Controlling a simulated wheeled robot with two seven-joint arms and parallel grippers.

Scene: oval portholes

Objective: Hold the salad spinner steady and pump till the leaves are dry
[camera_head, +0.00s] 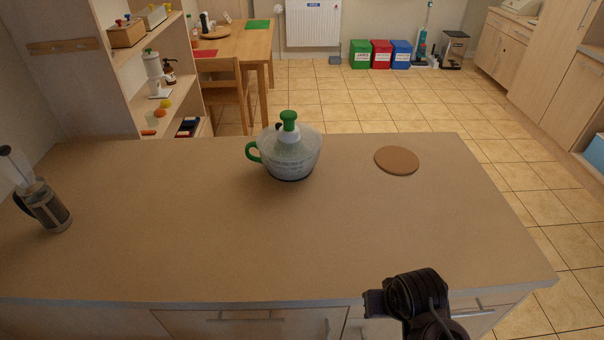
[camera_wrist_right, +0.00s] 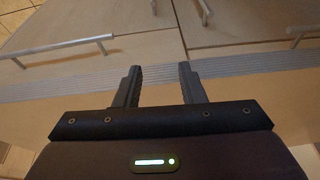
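The salad spinner (camera_head: 287,157) stands upright near the far edge of the counter, in the middle of the head view. It has a clear bowl, a green pump knob (camera_head: 289,119) on top and a green side handle (camera_head: 254,152) on its left. The leaves inside cannot be made out. My right arm shows at the front edge of the counter in the head view, well away from the spinner. In the right wrist view my right gripper (camera_wrist_right: 160,84) is open and empty, with its fingers apart before the cabinet fronts. My left gripper is not in view.
A French press (camera_head: 48,204) stands at the counter's left end. A round brown mat (camera_head: 397,160) lies right of the spinner. The counter (camera_head: 240,240) is clear in front of the spinner. Cabinet handles (camera_wrist_right: 60,48) show below the counter's front edge.

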